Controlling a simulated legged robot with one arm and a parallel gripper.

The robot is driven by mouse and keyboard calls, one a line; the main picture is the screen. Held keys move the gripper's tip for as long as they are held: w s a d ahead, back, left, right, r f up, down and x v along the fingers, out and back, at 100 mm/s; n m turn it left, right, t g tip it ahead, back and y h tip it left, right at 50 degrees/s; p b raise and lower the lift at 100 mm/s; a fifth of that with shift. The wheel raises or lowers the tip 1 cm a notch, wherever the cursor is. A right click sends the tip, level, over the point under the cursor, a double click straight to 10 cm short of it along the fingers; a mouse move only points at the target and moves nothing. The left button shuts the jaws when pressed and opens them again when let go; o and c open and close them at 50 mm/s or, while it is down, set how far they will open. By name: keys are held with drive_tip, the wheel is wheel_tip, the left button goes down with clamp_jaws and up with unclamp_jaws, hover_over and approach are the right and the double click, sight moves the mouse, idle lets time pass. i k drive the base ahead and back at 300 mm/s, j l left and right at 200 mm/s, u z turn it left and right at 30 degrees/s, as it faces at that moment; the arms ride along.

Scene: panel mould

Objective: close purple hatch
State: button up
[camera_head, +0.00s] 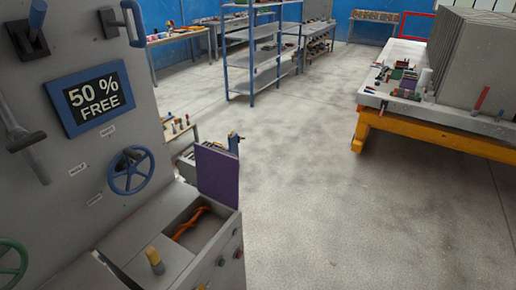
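The purple hatch (218,178) stands open and upright at the far right edge of the grey panel's lower ledge, in the lower left of the head camera view. Its flat purple face is turned toward me. In front of it is the open rectangular compartment (178,253), with an orange object (190,223) inside. The hatch's hinge is too small to make out. My gripper is not in view.
The grey panel (60,185) carries a blue wheel (132,170), a green wheel (12,258), levers and a "50 % FREE" sign (89,99). A yellow-topped knob (154,260) stands beside the compartment. Open floor (320,190) lies right; a yellow-framed table (440,118) stands beyond.

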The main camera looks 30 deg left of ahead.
sight(217, 169)
drive_tip(key=i+u, duration=0.15)
drive_tip(key=i, duration=0.75)
drive_tip(key=i+l+u, duration=0.15)
drive_tip(key=i, duration=0.7)
drive_tip(key=i+u, duration=0.35)
drive_tip(key=i+l+u, duration=0.15)
drive_tip(key=i+u, duration=0.25)
drive_tip(key=i+l+u, duration=0.2)
drive_tip(key=u, duration=0.15)
drive_tip(key=i+u, duration=0.1)
drive_tip(key=u, duration=2.5)
drive_tip(key=j+u, duration=0.1)
drive_tip(key=j, duration=0.15)
